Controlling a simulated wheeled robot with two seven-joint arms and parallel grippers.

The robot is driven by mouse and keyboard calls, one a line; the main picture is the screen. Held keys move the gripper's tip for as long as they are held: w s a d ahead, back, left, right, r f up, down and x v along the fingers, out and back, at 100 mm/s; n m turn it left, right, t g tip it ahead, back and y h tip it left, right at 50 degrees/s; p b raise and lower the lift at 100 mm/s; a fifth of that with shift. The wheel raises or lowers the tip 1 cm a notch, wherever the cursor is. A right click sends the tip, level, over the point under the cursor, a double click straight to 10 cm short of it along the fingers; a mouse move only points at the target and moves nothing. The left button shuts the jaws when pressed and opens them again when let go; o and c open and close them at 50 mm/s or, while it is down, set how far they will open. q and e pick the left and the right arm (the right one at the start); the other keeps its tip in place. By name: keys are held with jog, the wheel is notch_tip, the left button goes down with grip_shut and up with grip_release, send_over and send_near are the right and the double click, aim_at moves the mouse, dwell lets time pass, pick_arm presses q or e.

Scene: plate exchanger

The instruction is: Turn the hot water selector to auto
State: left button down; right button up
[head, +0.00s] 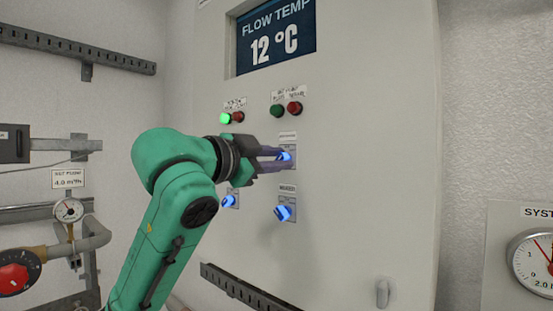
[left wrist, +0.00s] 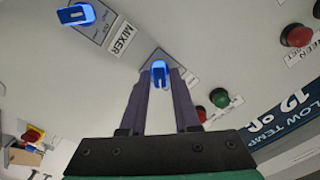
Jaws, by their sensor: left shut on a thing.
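My left gripper (head: 279,158) reaches the cabinet front from the left and is shut on a blue selector knob (head: 286,156) on a grey plate. In the left wrist view the same blue knob (left wrist: 160,68) sits between the tips of the two dark fingers (left wrist: 160,82). The label above this knob is too small to read, and the fingers partly hide its plate, so its set position cannot be told. A second blue knob (head: 284,212) is below it, labelled MIXER in the left wrist view (left wrist: 76,14). A third blue knob (head: 229,201) is at lower left, beside my arm.
The cabinet display (head: 276,40) reads FLOW TEMP 12 °C. Below it are a lit green lamp (head: 225,118), a red one (head: 238,117), and dark green (head: 277,111) and red (head: 295,108) ones. A slotted rail (head: 247,290) runs below the knobs.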

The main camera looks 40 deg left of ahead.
pick_arm(q)
jog(key=c, duration=0.8)
grip_release()
jog(key=shift+r, duration=0.1)
jog(key=shift+s, duration=0.4)
jog(key=s+b, duration=0.3)
jog(key=s, duration=1)
jog(key=shift+s+d, duration=0.15)
jog(key=shift+s, duration=0.25)
jog(key=shift+w, duration=0.1)
